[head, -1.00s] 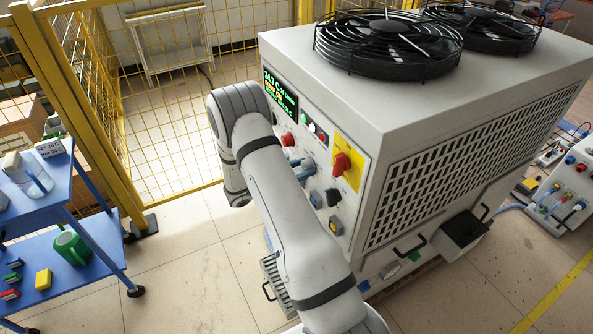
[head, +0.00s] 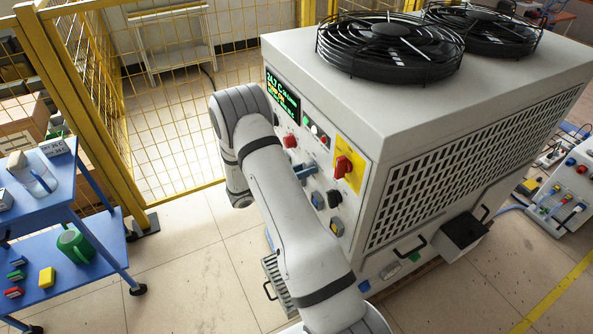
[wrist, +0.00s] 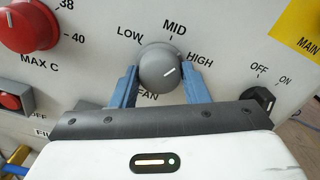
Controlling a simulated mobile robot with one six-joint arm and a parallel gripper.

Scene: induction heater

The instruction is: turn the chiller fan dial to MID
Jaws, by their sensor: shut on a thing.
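The chiller fan dial (wrist: 158,70) is a round grey knob with a short white pointer line, in the middle of the wrist view. Labels LOW, MID and HIGH curve around its top, with FAN below. The pointer line aims up and right, towards HIGH and clear of MID. My gripper (wrist: 163,77) is shut on the dial, one blue finger on its left side and one on its right. In the head view the chiller (head: 420,130) is a big white box; my arm hides part of its front panel.
A red MAX C knob (wrist: 30,25) is left of the dial, and a black OFF/ON switch (wrist: 261,101) is to its right. A red main switch (head: 343,167) on a yellow plate is nearby. A blue cart (head: 60,250) stands at the left, before a yellow fence.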

